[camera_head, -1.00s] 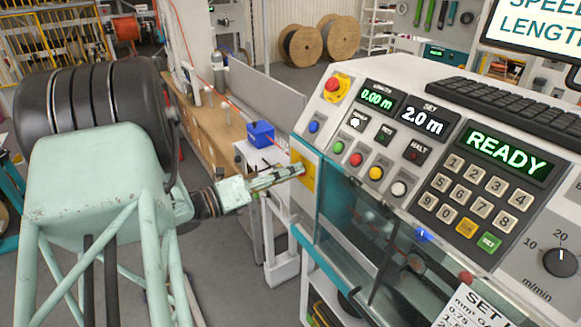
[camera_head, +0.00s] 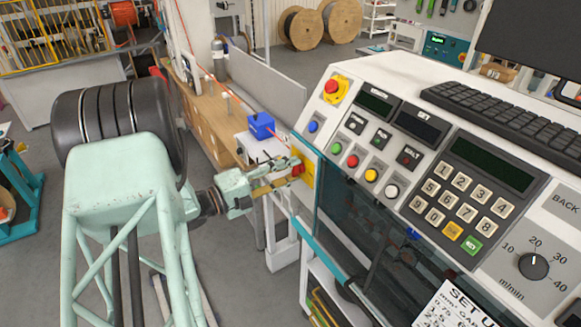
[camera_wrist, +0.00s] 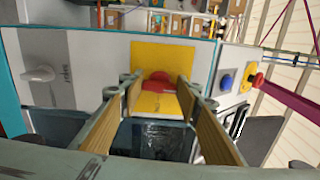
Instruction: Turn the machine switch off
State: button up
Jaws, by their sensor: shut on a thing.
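The machine switch is a red rotary handle (camera_head: 297,170) on a yellow plate (camera_head: 308,170) on the side of the white control machine. In the wrist view, the red switch (camera_wrist: 158,82) and yellow plate (camera_wrist: 148,58) face me straight ahead. My gripper (camera_head: 290,175) reaches the switch from the left. In the wrist view, the tan-padded fingers of my gripper (camera_wrist: 158,92) stand on either side of the handle, shut on it. The fingers partly hide the switch. The machine's small displays (camera_head: 490,163) are dark, and so is the monitor (camera_head: 530,38).
A red emergency button (camera_head: 332,87) on a yellow base sits at the panel's upper left corner, above a blue button (camera_head: 313,127). A blue box (camera_head: 261,126) stands behind my gripper.

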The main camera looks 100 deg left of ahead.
jog(key=shift+n, duration=0.4)
jog(key=o, duration=0.8)
jog(key=shift+o, duration=0.2)
jog(key=shift+s+d, duration=0.1)
jog(key=v, duration=1.1)
jog(key=shift+s+d, duration=0.25)
jog(key=shift+s, duration=0.05)
dwell(0.4)
